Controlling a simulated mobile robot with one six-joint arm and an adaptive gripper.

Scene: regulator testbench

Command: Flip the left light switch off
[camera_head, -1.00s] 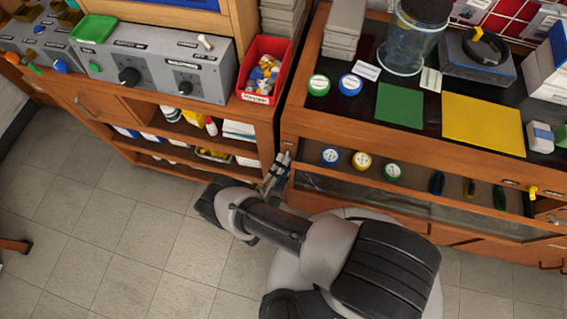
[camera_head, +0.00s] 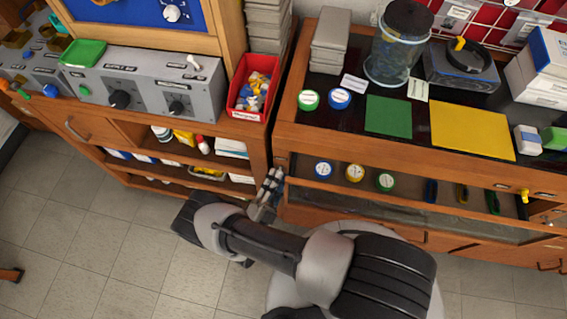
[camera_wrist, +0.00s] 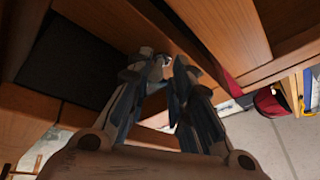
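A white toggle switch (camera_head: 193,62) stands on the top of the grey control panel (camera_head: 146,82), at its right end, in the head view. It looks tilted. I cannot read its label or make out a second such switch. My gripper (camera_head: 272,182) is low in front of the gap between the two wooden benches, below and to the right of the panel and apart from it.
A red bin (camera_head: 252,88) of small parts stands just right of the panel. A green tray (camera_head: 83,53) lies on the panel's left. Tiled floor (camera_head: 100,240) is free at left.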

